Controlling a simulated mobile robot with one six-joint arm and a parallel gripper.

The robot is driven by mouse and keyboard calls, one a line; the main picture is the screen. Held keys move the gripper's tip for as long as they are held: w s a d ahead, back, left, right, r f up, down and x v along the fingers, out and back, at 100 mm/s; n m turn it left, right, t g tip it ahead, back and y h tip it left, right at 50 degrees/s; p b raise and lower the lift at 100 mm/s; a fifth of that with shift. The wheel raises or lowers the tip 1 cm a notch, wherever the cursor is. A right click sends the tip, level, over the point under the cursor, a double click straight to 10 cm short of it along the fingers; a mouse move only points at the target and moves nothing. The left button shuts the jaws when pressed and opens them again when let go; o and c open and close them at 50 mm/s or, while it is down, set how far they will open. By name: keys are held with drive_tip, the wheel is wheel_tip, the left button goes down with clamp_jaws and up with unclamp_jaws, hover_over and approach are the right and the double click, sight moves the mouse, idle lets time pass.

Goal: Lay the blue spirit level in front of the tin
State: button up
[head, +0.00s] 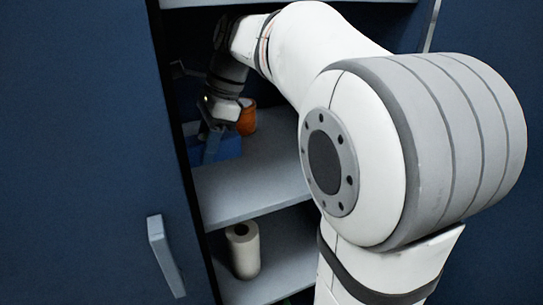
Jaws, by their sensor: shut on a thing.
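My gripper (211,146) reaches into an open cabinet, over the upper visible shelf, near its left side. It is shut on a blue block-like thing, which I take to be the blue spirit level (230,147). The fingers and wrist cover part of it, and I cannot tell whether its underside touches the shelf. An orange-brown round container (247,120), probably the tin, stands on the same shelf just behind and to the right of the blue thing. My wrist hides part of its left side.
The shelf (255,190) is bare in front and to the right of the blue thing. A white roll (243,250) stands on the shelf below. A blue door with a pale handle (165,255) is at the left. My arm hides the shelf's right part.

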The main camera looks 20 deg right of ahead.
drive_tip(key=d+f, duration=0.1)
drive_tip(key=d, duration=0.3)
drive_tip(key=d+f, duration=0.1)
drive_tip(key=d, duration=0.8)
drive_tip(key=shift+d+f+b, duration=0.35)
drive_tip(key=shift+d+f, duration=0.05)
drive_tip(key=shift+d+f+b, duration=0.2)
drive_tip(key=shift+f+b, duration=0.25)
drive_tip(key=shift+f, duration=1.65)
drive_tip(key=shift+f, duration=0.1)
drive_tip(key=o, duration=1.1)
drive_tip(key=p+v, duration=0.1)
drive_tip(key=v, duration=0.6)
drive_tip(key=shift+d+r+p, duration=0.15)
drive_tip(key=shift+r+p, duration=0.15)
drive_tip(key=shift+r, duration=0.05)
